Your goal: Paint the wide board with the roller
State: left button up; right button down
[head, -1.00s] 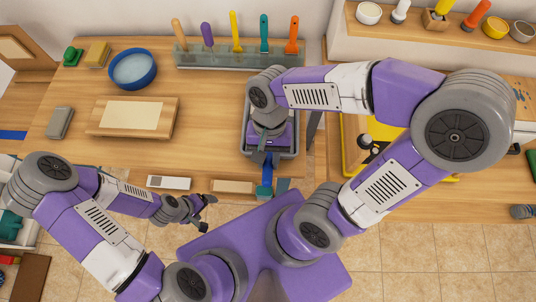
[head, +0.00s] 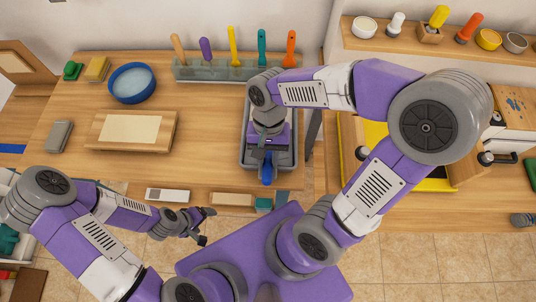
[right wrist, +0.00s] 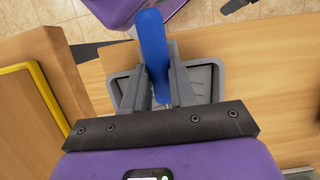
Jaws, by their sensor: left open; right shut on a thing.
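The wide board (head: 131,129), wood with a cream panel on its face, lies on the left part of the table. The grey tray (head: 290,150) stands near the table's front right, partly hidden under my right arm. My right gripper (head: 267,156) is over the tray, shut on the roller's blue handle (head: 267,175). In the right wrist view the handle (right wrist: 152,45) stands between the fingers; the roller's head is hidden, so I cannot tell whether it touches the tray. My left gripper (head: 208,224) is open and empty in front of the table's front edge.
A grey block (head: 60,134) lies left of the board. A rack (head: 225,72) of coloured-handled tools stands at the back. Bare table lies between board and tray.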

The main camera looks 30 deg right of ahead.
jog(key=shift+s+a+r+p, duration=0.2)
jog(key=shift+s+a, duration=0.25)
jog(key=shift+s, duration=0.25)
jog(key=shift+s+a+r+p, duration=0.1)
jog(key=shift+s+a+p, duration=0.1)
jog(key=shift+s+a, duration=0.35)
jog(key=shift+s+a+r+p, duration=0.2)
jog(key=shift+s+a, duration=0.1)
jog(key=shift+s, duration=0.55)
jog(key=shift+s+a+r+p, duration=0.2)
jog(key=shift+s+a, duration=0.1)
jog(key=shift+s, duration=0.2)
jog(key=shift+s+a+r+p, duration=0.1)
jog(key=shift+s+a+p, duration=0.15)
jog(key=shift+s, duration=0.2)
jog(key=s+b, duration=0.1)
jog(key=s+a+b, duration=0.1)
jog(key=shift+s+a, duration=0.3)
jog(key=shift+r, duration=0.1)
notch_tip(320, 180, up, 6)
jog(key=p, duration=0.6)
send_over(267, 176)
jog(key=s+a, duration=0.2)
jog(key=s, duration=0.2)
jog(key=shift+w, duration=0.25)
